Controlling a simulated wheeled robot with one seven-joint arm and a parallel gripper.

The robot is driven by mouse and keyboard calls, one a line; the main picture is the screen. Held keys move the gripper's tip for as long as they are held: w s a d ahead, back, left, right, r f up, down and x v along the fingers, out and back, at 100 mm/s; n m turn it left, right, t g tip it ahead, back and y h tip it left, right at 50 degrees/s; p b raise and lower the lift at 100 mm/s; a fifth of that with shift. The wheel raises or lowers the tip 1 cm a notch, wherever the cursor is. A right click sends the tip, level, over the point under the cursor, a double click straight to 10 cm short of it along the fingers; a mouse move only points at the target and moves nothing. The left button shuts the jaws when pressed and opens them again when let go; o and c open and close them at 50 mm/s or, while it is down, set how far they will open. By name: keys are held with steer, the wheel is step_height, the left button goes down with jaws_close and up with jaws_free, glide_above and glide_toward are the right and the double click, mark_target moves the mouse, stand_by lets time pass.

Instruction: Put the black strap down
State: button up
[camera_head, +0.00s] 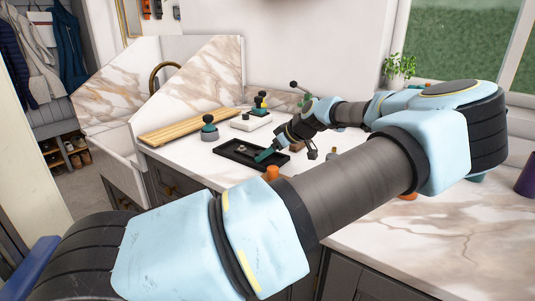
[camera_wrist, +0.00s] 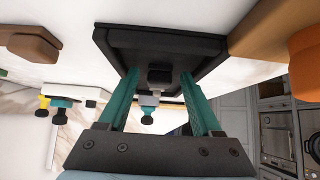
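My gripper (camera_wrist: 160,76) has two teal fingers standing apart, with their tips at a shallow black tray (camera_wrist: 215,45). A small dark block (camera_wrist: 159,77) shows between the fingertips, with visible gaps on both sides. It may be the black strap, but its black colour blends with the tray and I cannot be sure. In the head view, my gripper (camera_head: 264,155) reaches down into the right part of the black tray (camera_head: 232,150) on the marble counter. The strap cannot be made out there.
A slatted wooden board (camera_head: 188,107) lies behind the tray. A teal-and-black knobbed item (camera_head: 209,128) and a white block (camera_head: 250,121) stand nearby. An orange item (camera_head: 271,173) is close in front of the tray. The counter's right side (camera_head: 450,225) has clear room.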

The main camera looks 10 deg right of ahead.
steer(key=shift+r, duration=0.1)
steer(key=b+v, duration=0.2)
steer(key=v, duration=1)
steer(key=shift+r, duration=0.15)
